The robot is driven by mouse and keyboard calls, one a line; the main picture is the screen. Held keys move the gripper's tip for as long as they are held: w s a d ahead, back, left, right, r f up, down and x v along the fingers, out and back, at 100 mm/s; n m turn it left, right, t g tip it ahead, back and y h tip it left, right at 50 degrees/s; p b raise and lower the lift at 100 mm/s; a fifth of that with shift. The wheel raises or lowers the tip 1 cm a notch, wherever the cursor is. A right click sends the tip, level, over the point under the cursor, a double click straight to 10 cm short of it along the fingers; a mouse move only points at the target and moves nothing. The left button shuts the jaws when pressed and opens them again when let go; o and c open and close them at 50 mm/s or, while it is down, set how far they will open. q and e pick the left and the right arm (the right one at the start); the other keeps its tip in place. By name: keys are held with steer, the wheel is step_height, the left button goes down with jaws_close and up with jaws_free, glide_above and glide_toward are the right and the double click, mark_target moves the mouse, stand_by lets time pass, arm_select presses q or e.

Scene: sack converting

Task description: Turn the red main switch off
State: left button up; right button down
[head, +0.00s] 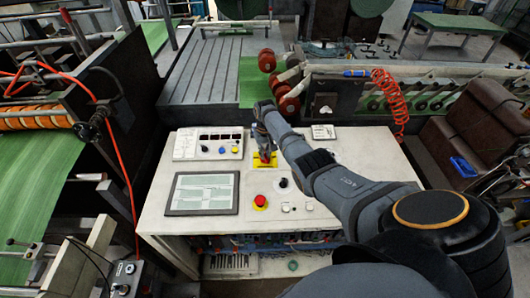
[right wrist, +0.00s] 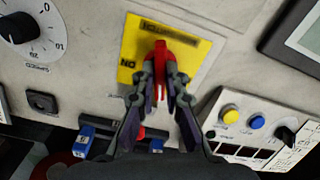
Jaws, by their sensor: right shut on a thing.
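The red main switch (head: 265,156) sits on a yellow plate (head: 256,164) on top of the pale control console (head: 300,225). In the right wrist view its red handle (right wrist: 160,50) stands up from the yellow plate (right wrist: 130,50), which carries an "ON" mark at its left. My right gripper (head: 264,150) reaches down over the switch from the right. In the right wrist view my right gripper (right wrist: 161,75) is shut with the red handle between its fingertips. The lower part of the handle is partly hidden by the fingers. My left gripper does not show.
A button panel (head: 208,146) and a flat screen (head: 203,193) lie left of the switch. A red mushroom button (head: 260,201) and a black knob (head: 283,183) are nearer me. Red rollers (head: 287,100) stand behind the console, with a coiled red hose (head: 388,98) at right.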

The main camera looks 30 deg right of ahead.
steer(key=n, duration=0.5)
steer(key=shift+w+r+n, duration=0.1)
steer(key=shift+r+n, duration=0.05)
steer(key=shift+n, duration=0.15)
stand_by(0.5)
steer(key=c, duration=1.4)
jaws_free()
step_height(320, 180, up, 12)
